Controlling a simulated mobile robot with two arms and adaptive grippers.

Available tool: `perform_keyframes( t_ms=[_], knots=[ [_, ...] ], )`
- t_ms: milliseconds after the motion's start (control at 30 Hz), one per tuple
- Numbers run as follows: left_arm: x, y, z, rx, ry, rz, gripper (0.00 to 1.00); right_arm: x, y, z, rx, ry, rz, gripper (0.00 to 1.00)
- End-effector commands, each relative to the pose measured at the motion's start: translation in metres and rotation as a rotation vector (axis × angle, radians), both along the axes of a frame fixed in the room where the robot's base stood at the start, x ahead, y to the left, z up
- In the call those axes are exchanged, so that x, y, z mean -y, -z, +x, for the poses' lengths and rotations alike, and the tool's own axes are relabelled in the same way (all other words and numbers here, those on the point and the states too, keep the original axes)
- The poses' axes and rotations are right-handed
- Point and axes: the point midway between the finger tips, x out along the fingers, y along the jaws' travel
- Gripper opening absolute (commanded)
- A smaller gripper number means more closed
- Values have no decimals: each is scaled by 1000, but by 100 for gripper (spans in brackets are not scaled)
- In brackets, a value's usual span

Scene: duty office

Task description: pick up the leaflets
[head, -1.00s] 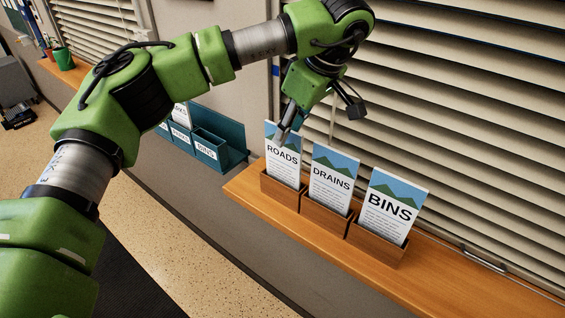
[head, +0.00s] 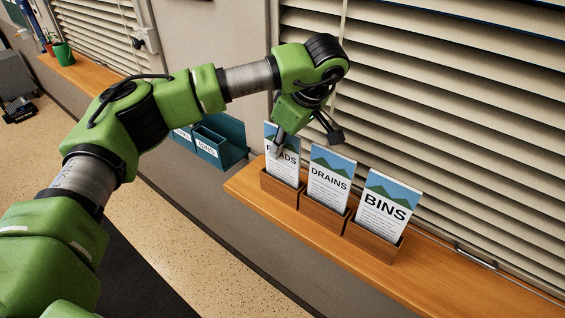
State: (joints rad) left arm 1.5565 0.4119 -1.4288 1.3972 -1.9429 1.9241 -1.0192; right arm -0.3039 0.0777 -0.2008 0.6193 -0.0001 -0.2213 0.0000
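Three stacks of leaflets stand upright, leaning back a little, in wooden holders on the sill. They are titled ROADS (head: 285,173), DRAINS (head: 329,184) and BINS (head: 383,209). My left gripper (head: 304,138) is at the upper part of the ROADS leaflets, with its fingers apart. One finger is in front of them and covers part of the title. The other, dark finger is to the right, near the blind. I cannot tell whether the front finger touches the paper. My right gripper is out of view.
The wooden sill (head: 455,277) is clear right of the BINS holder (head: 372,242). Slatted blinds (head: 465,130) rise close behind the leaflets. A teal rack (head: 232,153) with labelled pockets is on the wall at left, partly behind my arm. A green pot (head: 63,53) stands far left.

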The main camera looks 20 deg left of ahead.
Motion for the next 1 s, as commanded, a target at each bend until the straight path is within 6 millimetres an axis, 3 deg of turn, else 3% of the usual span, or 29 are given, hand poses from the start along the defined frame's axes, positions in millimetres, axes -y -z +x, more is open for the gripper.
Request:
perform_keyframes(
  t_ms=[467,700,1000],
  knots=[
    [0,-7,1,2,-1,-1,0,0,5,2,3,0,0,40],
    [1,-52,1,7,0,-1,0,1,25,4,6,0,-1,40],
    [0,-95,1,3,0,1,0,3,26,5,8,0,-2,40]
  ],
)
